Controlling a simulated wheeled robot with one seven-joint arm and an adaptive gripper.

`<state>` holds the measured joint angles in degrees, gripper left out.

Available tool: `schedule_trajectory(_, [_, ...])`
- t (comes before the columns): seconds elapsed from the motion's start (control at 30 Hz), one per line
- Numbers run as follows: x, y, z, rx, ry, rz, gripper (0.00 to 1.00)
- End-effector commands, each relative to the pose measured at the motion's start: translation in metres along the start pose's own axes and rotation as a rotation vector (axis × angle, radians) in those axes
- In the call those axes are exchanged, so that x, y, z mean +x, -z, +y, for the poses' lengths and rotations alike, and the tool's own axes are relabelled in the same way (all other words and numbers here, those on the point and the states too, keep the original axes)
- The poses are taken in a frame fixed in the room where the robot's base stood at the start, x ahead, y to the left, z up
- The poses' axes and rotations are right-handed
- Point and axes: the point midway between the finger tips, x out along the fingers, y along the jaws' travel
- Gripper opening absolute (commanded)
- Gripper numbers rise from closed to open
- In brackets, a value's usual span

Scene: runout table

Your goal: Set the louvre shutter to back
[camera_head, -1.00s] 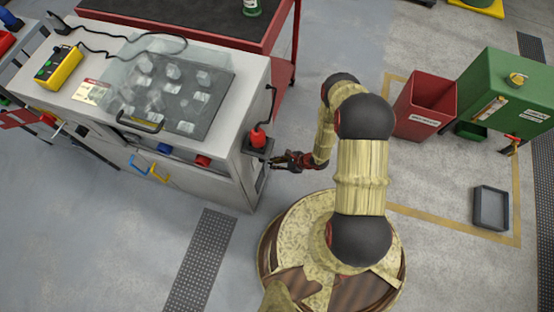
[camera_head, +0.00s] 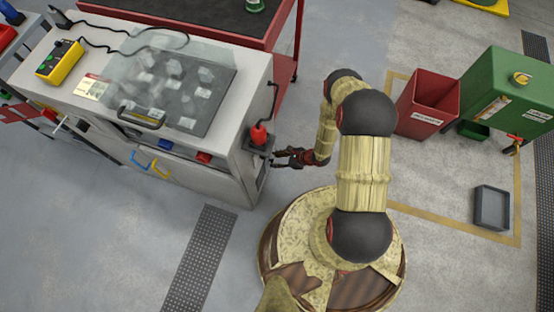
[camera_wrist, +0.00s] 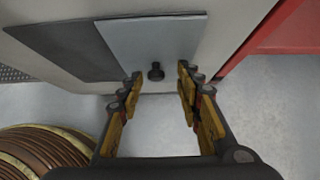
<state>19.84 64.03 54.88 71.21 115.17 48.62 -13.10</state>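A light grey sliding plate (camera_wrist: 150,42), which looks like the louvre shutter, lies over a darker grey panel (camera_wrist: 70,50) on the machine's side in the wrist view. A short black knob (camera_wrist: 156,71) sticks out near the plate's lower edge. My gripper (camera_wrist: 161,76) is open and empty, its fingers to the left and right of the knob in the picture. I cannot tell whether the fingertips reach as far as the knob. In the head view my gripper (camera_head: 276,158) points left at the machine's right side; the shutter face is mostly hidden there.
The white machine (camera_head: 235,150) has a red-topped device (camera_head: 258,137) on a small shelf close above my gripper. A red table (camera_head: 287,70) stands behind. A red bin (camera_head: 425,105), a green cabinet (camera_head: 505,95) and a grey tray (camera_head: 491,207) are at the right. Floor before the machine is clear.

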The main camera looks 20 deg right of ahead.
Motion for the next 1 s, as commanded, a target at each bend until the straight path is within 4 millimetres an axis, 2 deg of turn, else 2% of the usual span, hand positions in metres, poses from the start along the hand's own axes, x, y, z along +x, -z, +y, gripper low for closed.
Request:
schedule_trajectory(0.17, [-0.014, 0.000, -0.001, 0.002, 0.002, 0.000, 0.35])
schedule_trajectory(0.5, [-0.078, 0.000, -0.002, 0.002, 0.005, -0.001, 0.35])
schedule_trajectory(0.7, [-0.108, 0.000, -0.002, 0.001, 0.004, 0.000, 0.35])
schedule_trajectory(1.0, [-0.120, 0.000, -0.001, 0.000, 0.001, 0.000, 0.35])
